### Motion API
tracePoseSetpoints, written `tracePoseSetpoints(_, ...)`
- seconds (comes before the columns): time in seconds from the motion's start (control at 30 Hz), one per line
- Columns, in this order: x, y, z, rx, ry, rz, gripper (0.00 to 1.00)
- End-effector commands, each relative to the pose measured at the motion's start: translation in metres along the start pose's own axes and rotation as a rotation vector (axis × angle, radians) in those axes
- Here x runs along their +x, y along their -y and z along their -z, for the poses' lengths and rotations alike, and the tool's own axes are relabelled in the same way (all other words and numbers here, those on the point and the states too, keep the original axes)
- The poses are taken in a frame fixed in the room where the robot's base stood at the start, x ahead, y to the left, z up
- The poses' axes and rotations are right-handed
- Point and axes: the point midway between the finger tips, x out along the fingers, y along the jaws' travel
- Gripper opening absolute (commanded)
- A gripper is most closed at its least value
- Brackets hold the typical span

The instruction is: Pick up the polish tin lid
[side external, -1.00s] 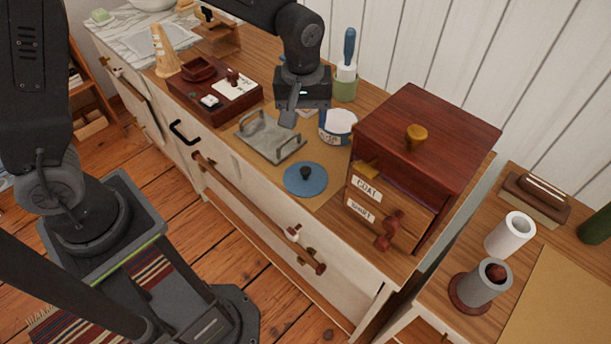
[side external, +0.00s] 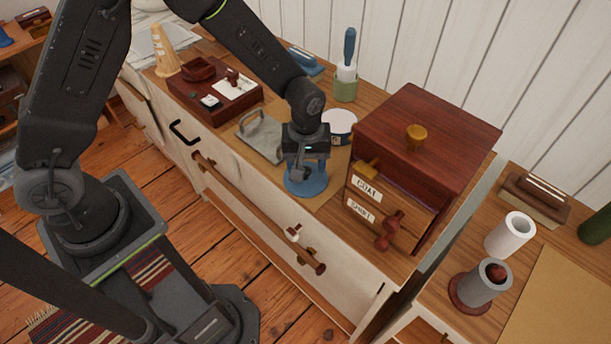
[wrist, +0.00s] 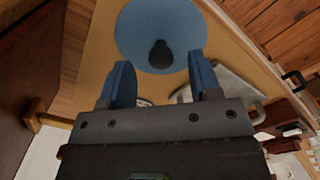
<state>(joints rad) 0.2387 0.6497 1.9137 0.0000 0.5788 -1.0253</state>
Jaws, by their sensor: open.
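The polish tin lid is a flat blue disc (side external: 307,187) with a dark knob, lying on the dresser top left of the wooden box. In the wrist view the lid (wrist: 160,22) shows at the top, with its black knob (wrist: 160,55) just beyond the space between the fingers. My gripper (wrist: 160,82) is open and empty, with its two blue fingers apart. In the side view my gripper (side external: 303,180) is above the lid and hides its middle and knob. I cannot tell whether the fingers touch the lid.
A dark red wooden box (side external: 430,130) with knobs and labelled drawers stands close on the right. A grey tray with handles (side external: 259,140) lies on the left, and a white tin (side external: 340,122) stands behind. A red-brown case (side external: 215,95) is farther left.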

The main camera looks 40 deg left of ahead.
Motion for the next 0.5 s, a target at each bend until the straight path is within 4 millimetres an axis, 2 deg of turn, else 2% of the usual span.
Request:
tracePoseSetpoints(0.1,0.018,0.002,-0.001,0.0,0.002,0.003,0.57)
tracePoseSetpoints(0.2,0.026,0.002,-0.001,0.0,0.001,0.001,0.57)
tracePoseSetpoints(0.47,0.028,0.001,-0.001,0.0,0.0,-0.001,0.57)
tracePoseSetpoints(0.5,0.028,0.001,-0.001,0.0,0.0,-0.001,0.54)
